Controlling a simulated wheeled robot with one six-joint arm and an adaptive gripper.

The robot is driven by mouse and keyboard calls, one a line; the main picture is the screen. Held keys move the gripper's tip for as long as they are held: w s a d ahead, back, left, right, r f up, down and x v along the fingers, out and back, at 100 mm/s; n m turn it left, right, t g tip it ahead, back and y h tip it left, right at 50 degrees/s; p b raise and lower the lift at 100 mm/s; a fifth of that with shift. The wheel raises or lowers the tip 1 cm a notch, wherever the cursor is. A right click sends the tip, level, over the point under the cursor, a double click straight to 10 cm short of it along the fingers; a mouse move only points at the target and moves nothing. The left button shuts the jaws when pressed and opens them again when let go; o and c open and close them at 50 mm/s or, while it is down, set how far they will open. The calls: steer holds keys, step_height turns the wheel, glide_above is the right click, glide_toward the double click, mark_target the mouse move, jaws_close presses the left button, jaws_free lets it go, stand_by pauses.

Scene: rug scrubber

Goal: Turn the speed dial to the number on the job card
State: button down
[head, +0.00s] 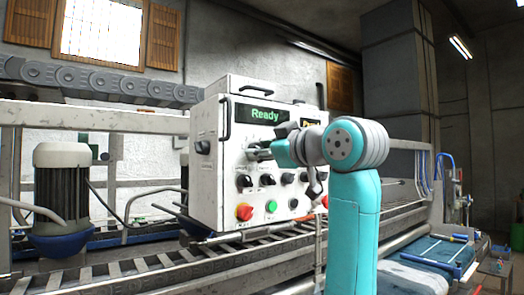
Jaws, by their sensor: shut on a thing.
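A white control box (208,175) stands in the middle of the head view, with a green "Ready" display (264,114) near its top. My gripper (256,151) is at the box's front face, below that display. It is shut on a dial there, which its fingers mostly hide. The dial's pointer and numbers cannot be read. A row of black knobs, one of them at the left (243,181), sits just below my gripper. Their labels are too small to read. I cannot make out a job card.
A conveyor frame with rollers (130,279) runs below. A motor (61,185) stands at left. Blue-topped equipment (440,250) lies at right.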

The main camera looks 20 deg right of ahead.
steer(key=shift+n, duration=1.1)
steer(key=c, duration=0.8)
jaws_free()
steer(key=v, duration=1.2)
